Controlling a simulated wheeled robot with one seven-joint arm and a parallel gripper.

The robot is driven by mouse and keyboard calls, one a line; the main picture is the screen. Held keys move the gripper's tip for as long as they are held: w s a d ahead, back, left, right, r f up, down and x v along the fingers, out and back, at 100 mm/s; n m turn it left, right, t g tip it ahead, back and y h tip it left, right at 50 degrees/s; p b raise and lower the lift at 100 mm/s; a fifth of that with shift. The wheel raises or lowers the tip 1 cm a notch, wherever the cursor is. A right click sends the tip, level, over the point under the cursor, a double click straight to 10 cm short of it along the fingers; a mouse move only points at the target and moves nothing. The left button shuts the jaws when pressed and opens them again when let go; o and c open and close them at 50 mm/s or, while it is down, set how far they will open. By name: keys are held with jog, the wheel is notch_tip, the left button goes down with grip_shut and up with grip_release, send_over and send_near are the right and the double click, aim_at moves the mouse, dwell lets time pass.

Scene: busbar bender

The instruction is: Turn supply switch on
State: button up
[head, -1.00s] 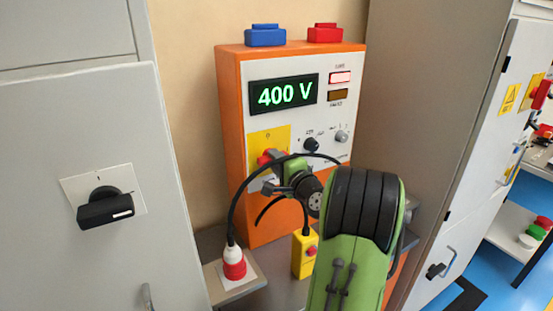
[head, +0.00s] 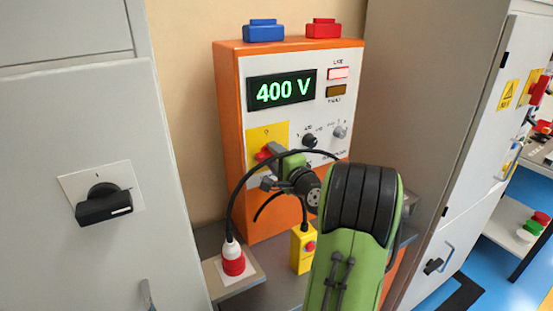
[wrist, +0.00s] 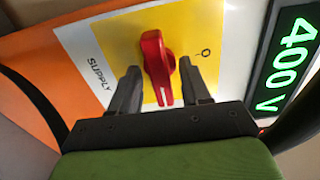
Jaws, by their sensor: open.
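The red rotary supply switch (wrist: 157,65) sits on a yellow plate (wrist: 115,32) marked SUPPLY. Its white mark points toward the bottom of the wrist view, at a right angle to the O mark. My gripper (wrist: 161,90) is open, with one finger on each side of the switch handle; I cannot tell whether they touch it. In the head view my gripper (head: 268,154) is at the yellow plate and mostly covers the switch. The green display (head: 282,90) reads 400 V, and the upper red lamp (head: 338,74) on the panel is lit.
A black cable arches near my gripper above a red and white plug (head: 233,260). A yellow box with a red button (head: 303,250) stands beside it. A grey cabinet with a black handle (head: 104,205) is at left, another grey cabinet (head: 480,150) at right.

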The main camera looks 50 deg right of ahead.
jog(key=b+v, duration=0.6)
jog(key=v, duration=0.9)
jog(key=shift+s, duration=0.35)
jog(key=shift+a, duration=0.1)
